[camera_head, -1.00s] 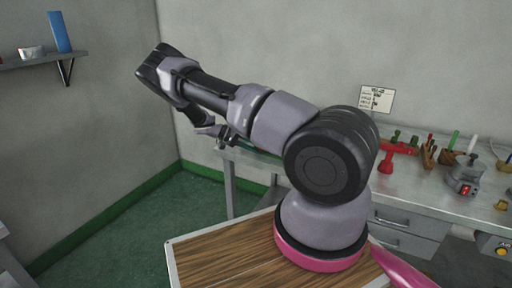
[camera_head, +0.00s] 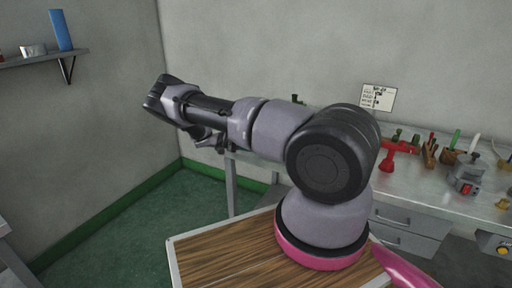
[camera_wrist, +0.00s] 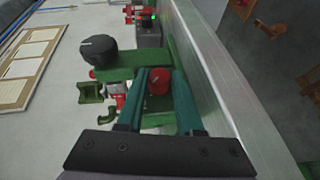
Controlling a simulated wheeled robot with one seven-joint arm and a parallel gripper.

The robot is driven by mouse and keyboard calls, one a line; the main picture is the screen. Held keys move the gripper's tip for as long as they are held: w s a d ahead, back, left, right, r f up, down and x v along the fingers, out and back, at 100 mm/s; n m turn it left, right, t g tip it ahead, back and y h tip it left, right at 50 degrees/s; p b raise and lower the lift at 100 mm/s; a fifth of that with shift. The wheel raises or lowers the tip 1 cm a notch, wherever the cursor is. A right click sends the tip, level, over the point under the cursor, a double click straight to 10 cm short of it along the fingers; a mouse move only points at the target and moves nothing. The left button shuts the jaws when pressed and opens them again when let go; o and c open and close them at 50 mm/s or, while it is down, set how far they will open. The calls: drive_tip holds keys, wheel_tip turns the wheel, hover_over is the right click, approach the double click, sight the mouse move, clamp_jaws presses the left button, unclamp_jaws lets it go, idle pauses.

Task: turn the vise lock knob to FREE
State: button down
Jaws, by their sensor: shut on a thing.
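In the wrist view, my gripper (camera_wrist: 159,76) reaches in with two teal fingers, one on each side of a small red knob (camera_wrist: 158,88). The fingers are shut on the knob, which shows a dark mark on its face. The knob sits on a green vise (camera_wrist: 120,74), which lies along the bench edge. The knob's setting cannot be read. In the head view, my arm hides most of the vise and the gripper.
A larger black knob (camera_wrist: 98,48) stands beside the fingers in the wrist view. Green and red fittings (camera_wrist: 90,92) lie nearby. The metal workbench (camera_head: 425,190) carries a red tool (camera_head: 398,152) and a grey device (camera_head: 467,173). A sign (camera_head: 378,97) stands behind.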

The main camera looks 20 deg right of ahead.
drive_tip(key=c, duration=0.6)
unclamp_jaws()
drive_tip(key=shift+o, duration=0.2)
drive_tip(key=v, duration=1)
drive_tip(key=shift+w+a, duration=0.2)
drive_tip(key=shift+a, duration=0.1)
drive_tip(key=shift+r, duration=0.2)
